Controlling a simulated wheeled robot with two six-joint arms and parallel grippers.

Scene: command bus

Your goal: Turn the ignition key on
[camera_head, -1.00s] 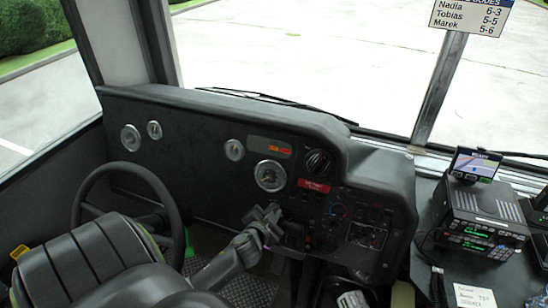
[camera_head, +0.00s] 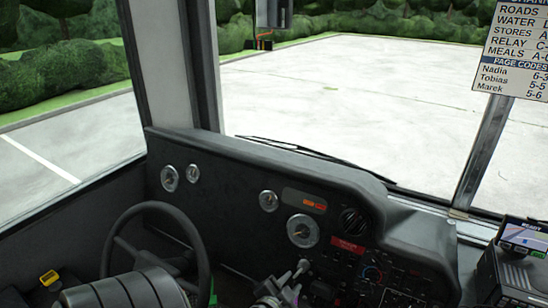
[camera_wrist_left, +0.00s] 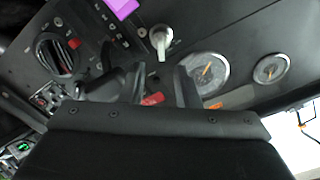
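A pale metallic key-like piece (camera_wrist_left: 160,42), which I take to be the ignition key, sticks out of the dark dash in the left wrist view. It shows in the head view as a light grey shape (camera_head: 301,268) below the round gauge. A purple tag-like piece (camera_wrist_left: 122,8) is near it; I cannot tell whether they are joined. My left gripper (camera_wrist_left: 160,78) is open, its two dark fingers apart with nothing held between them. The key piece lies just beyond the fingertips. In the head view, the gripper (camera_head: 274,297) is cut off at the bottom edge. My right gripper is out of view.
The steering wheel (camera_head: 155,250) stands left of my left gripper. The dash (camera_head: 235,170) carries gauges, a red label (camera_head: 347,245) and switches. A radio unit (camera_head: 513,272) stands at the far right.

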